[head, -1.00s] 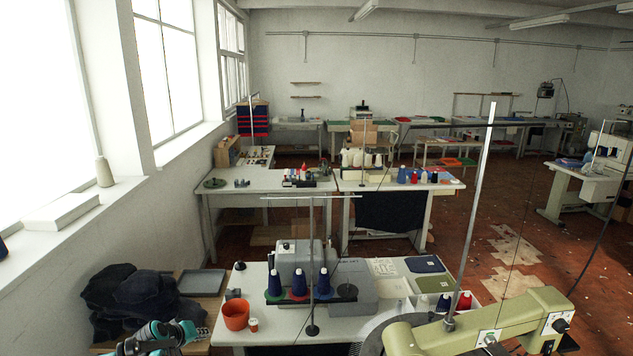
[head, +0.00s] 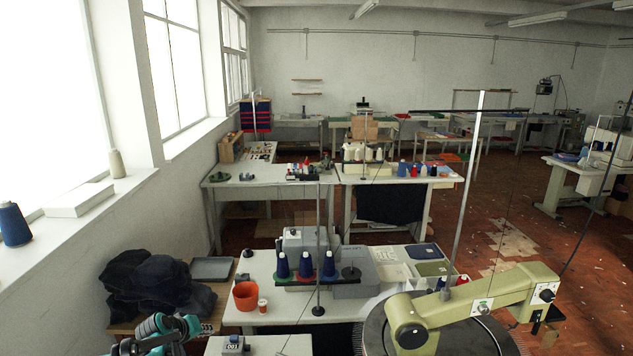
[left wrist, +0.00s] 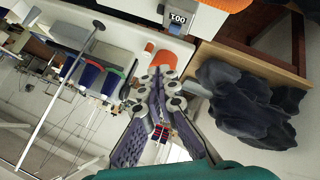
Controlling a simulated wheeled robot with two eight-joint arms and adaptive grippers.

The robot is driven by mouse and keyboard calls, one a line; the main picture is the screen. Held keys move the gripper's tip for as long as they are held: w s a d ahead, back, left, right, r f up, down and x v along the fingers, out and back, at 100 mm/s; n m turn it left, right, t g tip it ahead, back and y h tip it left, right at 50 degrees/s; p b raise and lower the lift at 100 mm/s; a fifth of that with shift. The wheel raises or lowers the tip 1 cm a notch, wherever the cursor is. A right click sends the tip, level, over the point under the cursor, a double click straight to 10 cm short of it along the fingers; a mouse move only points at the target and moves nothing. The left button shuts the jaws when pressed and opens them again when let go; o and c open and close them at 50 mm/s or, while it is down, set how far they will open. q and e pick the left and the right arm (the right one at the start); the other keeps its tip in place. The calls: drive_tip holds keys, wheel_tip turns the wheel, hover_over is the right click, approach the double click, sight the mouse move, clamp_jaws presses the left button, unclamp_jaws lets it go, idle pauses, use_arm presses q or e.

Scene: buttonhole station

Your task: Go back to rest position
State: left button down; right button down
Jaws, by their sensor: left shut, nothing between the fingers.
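My left gripper (head: 178,328) shows at the lower left of the head view, at the end of a teal and grey arm. It is near the wooden stand with the dark cloth pile and apart from it. In the left wrist view the gripper (left wrist: 157,82) has its fingers drawn together with nothing between them. My right gripper is in neither view.
Dark folded cloth (head: 158,284) is heaped left of the sewing table. An orange cup (head: 246,295) and thread cones (head: 306,266) stand on the table. A green sewing machine (head: 470,300) fills the lower right. A small counter (head: 233,344) sits at the bottom.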

use_arm(q)
drive_tip(key=s+d+r+m+b, duration=0.1)
drive_tip(key=s+d+r+b, duration=0.1)
drive_tip(key=s+d+r, duration=0.3)
drive_tip(key=s+d+m+g+b, duration=0.1)
drive_tip(key=s+d+b, duration=0.1)
drive_tip(key=s, duration=0.5)
drive_tip(key=s+d+r+m+b, duration=0.1)
drive_tip(key=s+d+r+b, duration=0.1)
drive_tip(key=s+d+r, duration=0.3)
drive_tip(key=s+d+f+b, duration=0.1)
drive_tip(key=s+f, duration=0.2)
drive_tip(key=s, duration=0.4)
drive_tip(key=s+d+f+m+y+b, duration=0.1)
drive_tip(key=s+f+b, duration=0.1)
drive_tip(key=s, duration=0.4)
drive_tip(key=s+d+f+m+y+b, duration=0.1)
drive_tip(key=s+f, duration=0.3)
drive_tip(key=s, duration=0.3)
drive_tip(key=shift+s+d+f+b, duration=0.25)
drive_tip(key=shift+s+f+b, duration=0.05)
drive_tip(key=shift+s+b, duration=0.1)
